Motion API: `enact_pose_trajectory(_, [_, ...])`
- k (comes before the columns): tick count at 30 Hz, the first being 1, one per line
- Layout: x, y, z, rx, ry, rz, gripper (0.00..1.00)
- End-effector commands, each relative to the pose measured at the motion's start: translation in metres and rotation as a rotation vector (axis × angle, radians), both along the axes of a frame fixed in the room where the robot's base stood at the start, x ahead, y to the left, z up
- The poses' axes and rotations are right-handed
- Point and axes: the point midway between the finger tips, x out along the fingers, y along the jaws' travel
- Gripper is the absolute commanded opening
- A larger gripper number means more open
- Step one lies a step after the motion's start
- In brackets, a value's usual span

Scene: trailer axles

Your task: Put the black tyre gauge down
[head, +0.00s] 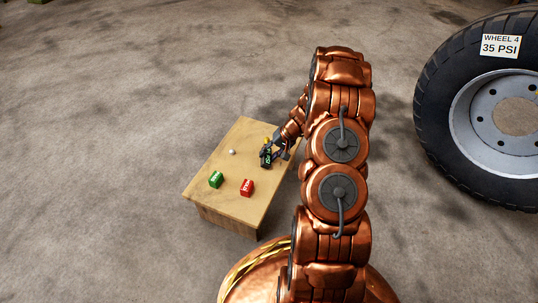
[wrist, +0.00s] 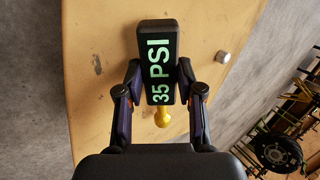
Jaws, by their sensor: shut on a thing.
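The black tyre gauge (wrist: 158,62) shows green "35 PSI" lettering and a yellow stem in the wrist view. My gripper (wrist: 158,92) is shut on it, with one finger on each side. In the head view the gauge (head: 266,155) is at the right part of the wooden table (head: 226,162), held by my gripper (head: 277,150). I cannot tell whether the gauge touches the tabletop or hangs just above it.
A small pale knob-like thing (head: 232,152) lies left of the gauge. A large wheel (head: 480,110) labelled "WHEEL 4, 35 PSI" stands at right. The table's back part is clear.

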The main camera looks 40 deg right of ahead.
Motion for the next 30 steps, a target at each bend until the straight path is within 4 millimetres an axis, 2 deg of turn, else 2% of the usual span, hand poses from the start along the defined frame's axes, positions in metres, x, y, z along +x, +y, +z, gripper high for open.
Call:
enact_pose_trajectory(3, [0.0,0.0,-0.003,0.001,0.0,-0.001,0.0])
enact_pose_trajectory(4, [0.0,0.0,-0.004,0.001,0.0,-0.001,0.38])
enact_pose_trajectory(11, [0.0,0.0,-0.003,0.0,0.0,0.0,0.62])
enact_pose_trajectory(22, [0.0,0.0,0.001,-0.001,0.001,0.0,0.62])
enact_pose_trajectory(30, [-0.012,-0.018,0.039,-0.001,-0.002,-0.002,0.62])
